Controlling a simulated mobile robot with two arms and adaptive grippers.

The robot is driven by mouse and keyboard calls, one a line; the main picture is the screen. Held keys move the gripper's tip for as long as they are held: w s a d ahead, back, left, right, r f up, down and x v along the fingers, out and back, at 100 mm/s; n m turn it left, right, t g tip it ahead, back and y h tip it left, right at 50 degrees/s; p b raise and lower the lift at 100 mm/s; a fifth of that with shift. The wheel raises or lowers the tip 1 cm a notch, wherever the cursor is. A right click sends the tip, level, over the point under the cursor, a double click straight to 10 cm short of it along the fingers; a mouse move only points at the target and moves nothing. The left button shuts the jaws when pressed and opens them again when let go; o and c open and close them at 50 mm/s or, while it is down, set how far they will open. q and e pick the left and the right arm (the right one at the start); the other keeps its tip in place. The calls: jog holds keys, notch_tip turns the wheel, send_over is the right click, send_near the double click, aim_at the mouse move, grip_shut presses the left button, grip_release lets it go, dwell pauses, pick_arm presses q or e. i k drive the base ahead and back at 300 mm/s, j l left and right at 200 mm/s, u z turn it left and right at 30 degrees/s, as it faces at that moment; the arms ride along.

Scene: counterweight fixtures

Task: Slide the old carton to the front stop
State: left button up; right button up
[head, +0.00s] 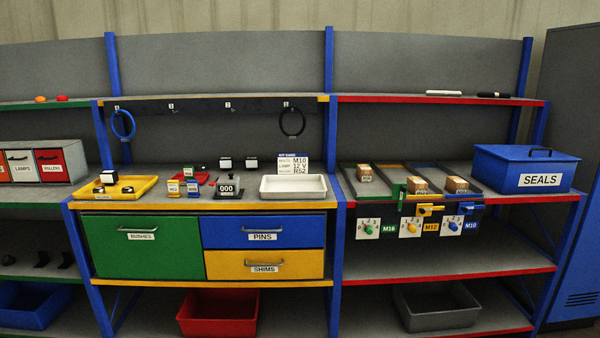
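Three small brown cartons sit in sloped lanes on the right bay's counter. The left carton (364,171) is farther back in its lane than the middle carton (418,185) and the right carton (456,184). Each has a pale label too small to read, so I cannot tell which is the old one. A yellow part (430,210) and a blue part (468,209) show at the front of the lanes, and a green part (400,194) stands near the left lane. Dial plates below are marked M16, M12 and M10. Neither of my grippers is in view.
A blue SEALS box (526,168) stands right of the lanes. Left of them are a white tray (293,187), a card reading M10, 12 V, R52 (293,163), and a yellow tray (115,188). A blue upright (337,230) separates the bays. A red-edged shelf (440,98) runs above.

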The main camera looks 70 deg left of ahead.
aim_at(365, 171)
jog(key=u, duration=1.8)
jog(key=i+j+u, duration=0.2)
jog(key=i+j, duration=0.55)
